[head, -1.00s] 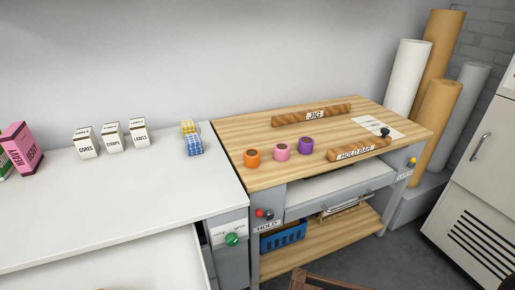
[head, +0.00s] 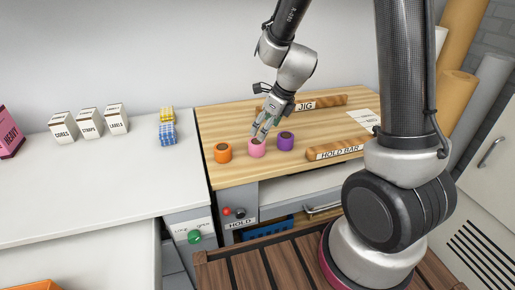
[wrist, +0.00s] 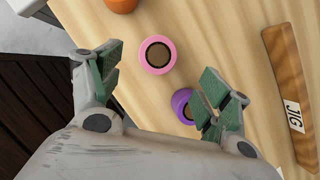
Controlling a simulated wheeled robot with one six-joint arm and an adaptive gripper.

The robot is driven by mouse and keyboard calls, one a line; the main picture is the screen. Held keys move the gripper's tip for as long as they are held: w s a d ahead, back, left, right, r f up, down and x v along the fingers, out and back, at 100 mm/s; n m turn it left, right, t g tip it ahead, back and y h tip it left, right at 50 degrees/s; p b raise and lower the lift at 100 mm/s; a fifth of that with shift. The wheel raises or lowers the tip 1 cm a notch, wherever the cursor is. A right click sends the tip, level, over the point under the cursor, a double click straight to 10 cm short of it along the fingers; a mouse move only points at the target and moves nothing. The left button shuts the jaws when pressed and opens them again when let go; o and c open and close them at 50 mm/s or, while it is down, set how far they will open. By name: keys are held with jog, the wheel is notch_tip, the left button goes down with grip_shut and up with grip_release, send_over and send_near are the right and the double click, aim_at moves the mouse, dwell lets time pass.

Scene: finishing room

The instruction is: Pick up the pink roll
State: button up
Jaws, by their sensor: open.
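The pink roll (head: 257,148) stands upright on the wooden bench top, between the orange roll (head: 223,152) and the purple roll (head: 286,141). My gripper (head: 262,134) is open and just above and behind the pink roll in the head view, with its fingers overlapping the roll's top edge. In the wrist view the pink roll (wrist: 157,55) lies ahead of and between the two open fingers (wrist: 158,85), with nothing held. The purple roll (wrist: 186,106) shows close beside the right finger, partly covered by my gripper. Contact cannot be told.
The JIG bar (head: 318,103) lies behind the rolls and the HOLD BAR (head: 338,151) lies to the right on the bench (head: 222,119). White boxes (head: 89,123) and yellow and blue stacks (head: 167,130) stand on the white counter (head: 100,180) at left.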

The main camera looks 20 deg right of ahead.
aim_at(258, 142)
jog(key=shift+m, duration=0.3)
jog(key=x, duration=0.9)
jog(key=shift+s+a+f, duration=0.1)
jog(key=shift+s, duration=0.2)
jog(key=shift+c, duration=0.2)
jog(key=c, duration=1.1)
